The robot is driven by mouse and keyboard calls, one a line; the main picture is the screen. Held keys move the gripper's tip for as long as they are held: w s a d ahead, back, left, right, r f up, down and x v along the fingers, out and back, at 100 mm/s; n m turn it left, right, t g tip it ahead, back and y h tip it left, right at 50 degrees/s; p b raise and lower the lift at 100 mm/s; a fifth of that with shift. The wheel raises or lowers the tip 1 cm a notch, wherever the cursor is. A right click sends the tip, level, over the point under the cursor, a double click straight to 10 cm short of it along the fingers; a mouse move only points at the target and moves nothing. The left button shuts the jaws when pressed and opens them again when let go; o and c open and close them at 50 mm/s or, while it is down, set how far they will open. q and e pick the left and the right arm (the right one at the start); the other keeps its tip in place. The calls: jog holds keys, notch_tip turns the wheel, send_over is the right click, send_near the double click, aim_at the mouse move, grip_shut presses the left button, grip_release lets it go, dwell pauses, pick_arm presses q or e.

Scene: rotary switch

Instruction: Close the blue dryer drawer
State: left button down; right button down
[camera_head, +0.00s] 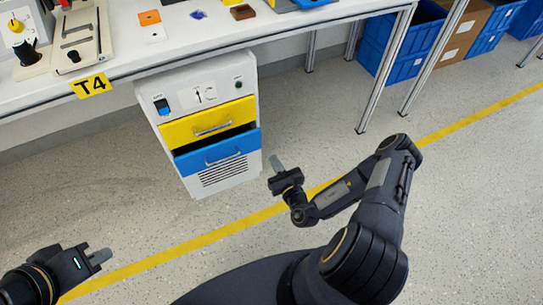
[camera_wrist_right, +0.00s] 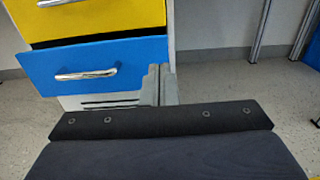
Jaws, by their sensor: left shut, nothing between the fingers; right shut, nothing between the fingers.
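The white dryer cabinet (camera_head: 246,82) stands on the floor under the table. Its blue drawer (camera_head: 218,156) is pulled partly out, with a dark gap along its top, and has a silver handle (camera_head: 223,158). The yellow drawer (camera_head: 205,124) above it looks flush. The blue drawer also shows in the right wrist view (camera_wrist_right: 130,54). My right gripper (camera_head: 276,163) is shut and empty, to the right of the blue drawer; in the wrist view its fingers (camera_wrist_right: 160,85) overlap the drawer's right edge, contact unclear. My left gripper (camera_head: 99,257) is shut and empty, low at the left.
The white table (camera_head: 270,38) with a T4 label runs above the cabinet. Blue crates (camera_head: 402,50) and a cardboard box (camera_head: 466,30) stand at the back right. A yellow floor line (camera_head: 190,245) crosses open floor before the cabinet.

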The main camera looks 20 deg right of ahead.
aim_at(257, 131)
jog(key=w+b, duration=0.1)
jog(key=w, duration=0.3)
jog(key=w+b, duration=0.1)
jog(key=w, duration=0.2)
jog(key=w+b, duration=0.1)
jog(key=w, duration=0.3)
jog(key=shift+w+a, duration=0.25)
jog(key=shift+w, duration=0.1)
